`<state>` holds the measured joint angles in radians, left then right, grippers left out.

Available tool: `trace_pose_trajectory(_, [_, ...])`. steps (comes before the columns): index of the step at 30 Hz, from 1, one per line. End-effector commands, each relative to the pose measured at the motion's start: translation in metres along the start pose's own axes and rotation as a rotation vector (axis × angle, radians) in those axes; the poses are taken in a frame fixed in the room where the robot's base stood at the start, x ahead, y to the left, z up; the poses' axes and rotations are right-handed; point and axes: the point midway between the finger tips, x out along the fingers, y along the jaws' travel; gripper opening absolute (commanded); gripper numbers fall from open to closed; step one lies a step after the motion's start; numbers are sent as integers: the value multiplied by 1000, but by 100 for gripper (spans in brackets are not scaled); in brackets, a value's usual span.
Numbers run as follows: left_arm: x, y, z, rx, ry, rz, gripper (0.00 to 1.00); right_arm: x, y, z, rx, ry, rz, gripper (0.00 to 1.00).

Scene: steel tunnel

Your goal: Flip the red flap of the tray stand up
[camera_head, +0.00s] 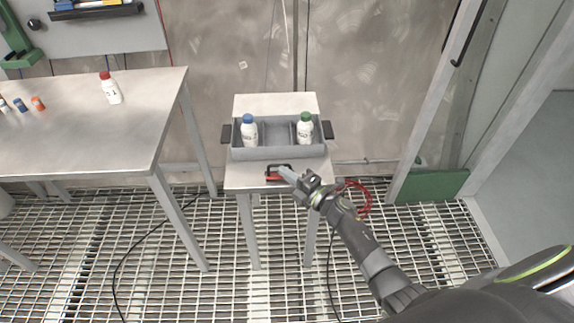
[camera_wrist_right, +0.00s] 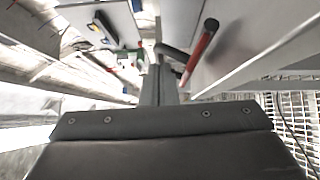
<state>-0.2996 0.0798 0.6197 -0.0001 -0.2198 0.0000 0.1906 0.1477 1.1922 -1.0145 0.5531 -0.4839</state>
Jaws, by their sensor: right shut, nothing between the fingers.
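The tray stand (camera_head: 249,181) is a small metal table against the wall. A grey tray (camera_head: 262,154) with dark side handles sits on it. The small red flap (camera_head: 272,178), with black parts around it, is at the stand's front edge, partly hidden by my right gripper (camera_head: 284,172). In the right wrist view the flap is a red bar (camera_wrist_right: 203,50) with a black end, just right of my shut fingers (camera_wrist_right: 160,84). The fingers hold nothing and are at or very near the flap; I cannot tell whether they touch. The flap's exact tilt is unclear. My left gripper is out of view.
In the tray stand a blue-capped bottle (camera_head: 249,131) and a green-capped bottle (camera_head: 304,129). A larger table (camera_head: 90,135) on the left holds a red-capped bottle (camera_head: 110,90) and small bottles. A red cable (camera_head: 364,197) hangs right of the stand. The grating floor in front is mostly clear.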

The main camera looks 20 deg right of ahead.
Motion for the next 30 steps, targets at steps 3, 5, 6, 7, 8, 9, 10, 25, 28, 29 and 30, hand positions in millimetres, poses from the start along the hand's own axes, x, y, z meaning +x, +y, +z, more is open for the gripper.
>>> trace_pose_trajectory(3, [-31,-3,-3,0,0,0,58,3,13,3,46,0,-49,0])
trace_pose_trajectory(5, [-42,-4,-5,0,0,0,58,5,14,4,70,0,-73,0])
trace_pose_trajectory(6, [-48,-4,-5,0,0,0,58,6,15,5,86,0,-89,0])
trace_pose_trajectory(7, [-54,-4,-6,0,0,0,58,6,16,6,98,0,-102,0])
trace_pose_trajectory(8, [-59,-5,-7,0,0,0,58,7,16,6,111,0,-115,0])
trace_pose_trajectory(9, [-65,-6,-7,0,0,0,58,8,17,7,128,0,-132,0])
trace_pose_trajectory(10, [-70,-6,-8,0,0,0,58,9,17,8,140,0,-145,0])
trace_pose_trajectory(25, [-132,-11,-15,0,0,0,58,24,21,23,381,0,-393,0])
trace_pose_trajectory(28, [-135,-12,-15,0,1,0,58,28,18,27,390,0,-398,0])
trace_pose_trajectory(29, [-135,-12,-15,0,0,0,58,29,18,28,389,0,-397,0])
trace_pose_trajectory(30, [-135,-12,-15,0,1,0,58,30,17,30,387,0,-397,0])
